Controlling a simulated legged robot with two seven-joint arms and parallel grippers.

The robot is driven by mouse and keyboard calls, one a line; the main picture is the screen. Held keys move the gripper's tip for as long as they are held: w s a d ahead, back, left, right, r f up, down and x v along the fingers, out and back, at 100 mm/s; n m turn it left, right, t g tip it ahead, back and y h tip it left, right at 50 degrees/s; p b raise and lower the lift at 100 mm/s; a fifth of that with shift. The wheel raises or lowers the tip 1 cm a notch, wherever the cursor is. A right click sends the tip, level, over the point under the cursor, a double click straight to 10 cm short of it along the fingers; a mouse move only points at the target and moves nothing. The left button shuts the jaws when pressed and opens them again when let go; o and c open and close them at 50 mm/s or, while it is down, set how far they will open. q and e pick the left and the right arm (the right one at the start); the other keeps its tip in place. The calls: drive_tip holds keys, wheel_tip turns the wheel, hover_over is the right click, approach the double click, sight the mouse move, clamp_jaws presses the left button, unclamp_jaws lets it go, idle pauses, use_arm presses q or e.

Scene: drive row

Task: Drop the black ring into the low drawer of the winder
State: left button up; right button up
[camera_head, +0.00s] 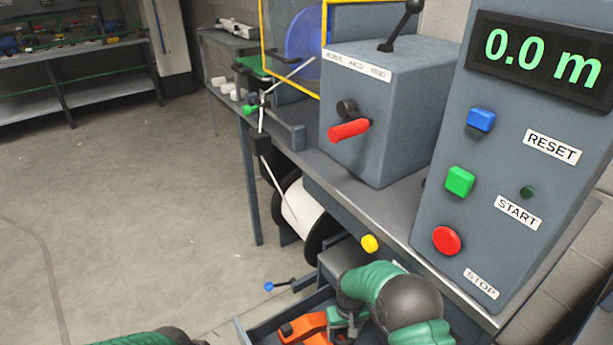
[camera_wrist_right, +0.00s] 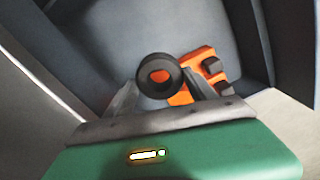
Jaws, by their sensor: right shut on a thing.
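The black ring (camera_wrist_right: 160,60) is held between the fingertips of my right gripper (camera_wrist_right: 160,88) in the right wrist view. An orange piece shows through its hole. In the head view my right gripper (camera_head: 345,326) is low at the bottom, over the open low drawer (camera_head: 262,334) of the winder (camera_head: 390,110); the ring is not clear there. The grey drawer floor (camera_wrist_right: 120,40) shows below the ring in the wrist view. My left gripper is out of view; only a bit of green arm shows at the bottom left.
An orange piece with dark knobs (camera_wrist_right: 205,72) lies in the drawer, beside and partly behind the ring; it also shows in the head view (camera_head: 303,328). A white spool (camera_head: 300,212) hangs under the bench. The control panel (camera_head: 500,150) rises at right. The floor at left is clear.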

drive_tip(key=shift+r, duration=0.1)
drive_tip(key=o, duration=1.5)
drive_tip(key=shift+o, duration=0.2)
wheel_tip(320, 180, up, 7)
drive_tip(key=p, duration=0.3)
drive_tip(key=shift+r+p, duration=0.15)
drive_tip(key=shift+p, duration=0.15)
